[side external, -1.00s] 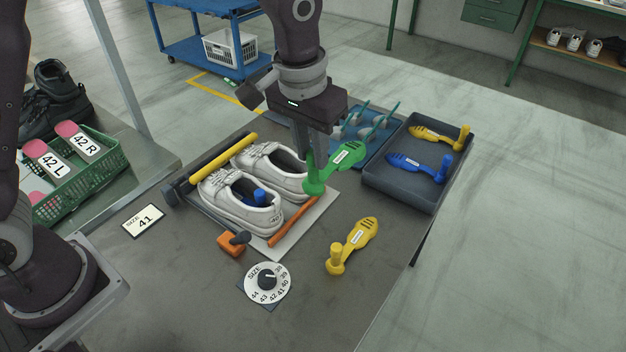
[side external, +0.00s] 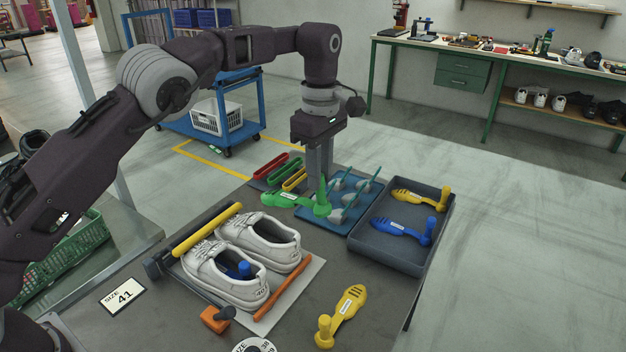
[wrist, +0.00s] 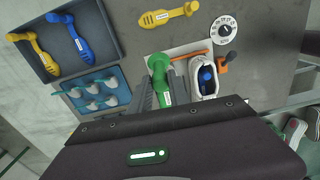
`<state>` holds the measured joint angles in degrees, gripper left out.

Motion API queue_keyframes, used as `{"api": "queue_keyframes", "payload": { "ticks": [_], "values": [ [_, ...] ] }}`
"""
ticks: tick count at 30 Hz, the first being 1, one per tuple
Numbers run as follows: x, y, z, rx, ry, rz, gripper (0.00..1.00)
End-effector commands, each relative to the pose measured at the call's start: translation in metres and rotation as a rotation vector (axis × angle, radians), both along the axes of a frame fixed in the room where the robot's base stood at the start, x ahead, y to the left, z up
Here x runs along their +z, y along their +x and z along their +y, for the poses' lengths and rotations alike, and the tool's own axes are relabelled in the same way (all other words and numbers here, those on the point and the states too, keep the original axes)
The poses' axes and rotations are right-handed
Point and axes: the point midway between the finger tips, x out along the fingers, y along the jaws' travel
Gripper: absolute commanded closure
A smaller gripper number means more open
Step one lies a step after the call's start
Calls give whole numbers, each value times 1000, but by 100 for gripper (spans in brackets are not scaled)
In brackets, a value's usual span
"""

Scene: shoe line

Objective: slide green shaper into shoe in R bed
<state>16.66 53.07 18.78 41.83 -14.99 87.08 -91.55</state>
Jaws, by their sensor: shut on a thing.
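The green shaper (side external: 288,200) is held by my gripper (side external: 320,182) at its upright end, with its flat sole part pointing left in the side view. It hangs behind the pair of white shoes, clear of them. In the wrist view the green shaper (wrist: 160,72) sits between my two fingers (wrist: 163,92). The rear white shoe (side external: 262,240) shows an empty opening. The front white shoe (side external: 222,278) has a blue shaper (side external: 240,270) inside. Bed letters cannot be read, and the rear shoe is mostly hidden in the wrist view.
A blue rack (side external: 338,222) with grey-green pegs lies close by my gripper. A grey tray (side external: 385,252) holds a yellow and a blue shaper. A yellow shaper (side external: 343,315) lies loose at the front. A yellow bar (side external: 207,229) and an orange bar (side external: 283,287) flank the shoes.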

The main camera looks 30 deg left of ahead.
Motion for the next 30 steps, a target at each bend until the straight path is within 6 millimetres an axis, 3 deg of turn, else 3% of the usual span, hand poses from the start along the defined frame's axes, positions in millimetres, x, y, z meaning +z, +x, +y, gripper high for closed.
{"api": "queue_keyframes", "payload": {
  "ticks": [9, 17, 30],
  "values": [
    [-46, 2, 0, 51, -18, 1, 100],
    [-59, 2, 10, 53, -67, 1, 100],
    [-74, 2, 45, 54, -245, 4, 100]
  ]
}}
